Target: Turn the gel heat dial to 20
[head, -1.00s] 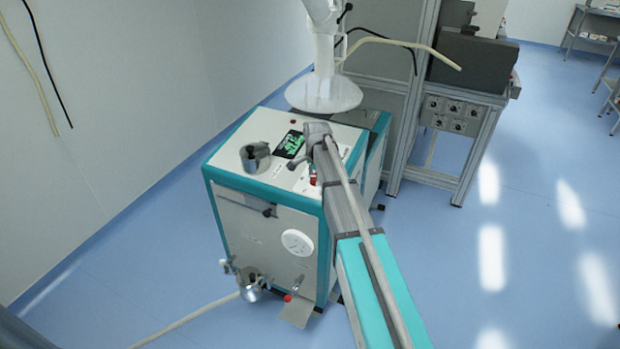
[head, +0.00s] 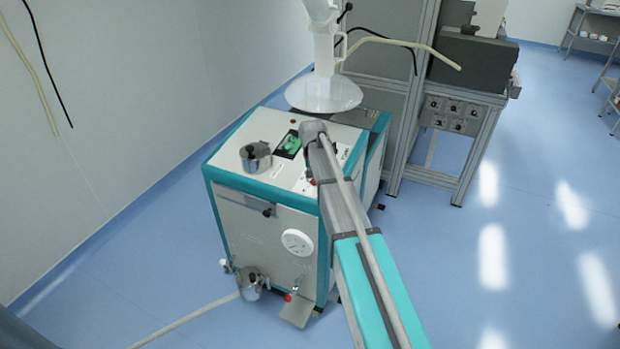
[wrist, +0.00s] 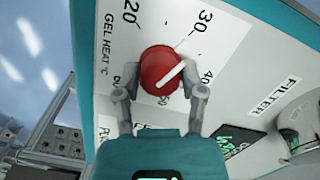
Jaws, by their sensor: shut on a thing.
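The gel heat dial (wrist: 161,70) is a round red knob with a white pointer line on a white panel in the wrist view. Its pointer is directed up and right, between the printed 30 and 40. The printed 20 is at upper left, beside the words GEL HEAT °C. My gripper (wrist: 161,93) is shut on the dial, with one grey fingertip on its left side and one on its right.
The white and teal machine (head: 265,218) carries a steel pot (head: 256,157) and a small dark display (head: 288,145) on top. A broad white disc (head: 324,95) hangs behind my wrist. A grey cabinet (head: 375,95) stands behind. Blue floor is open at right.

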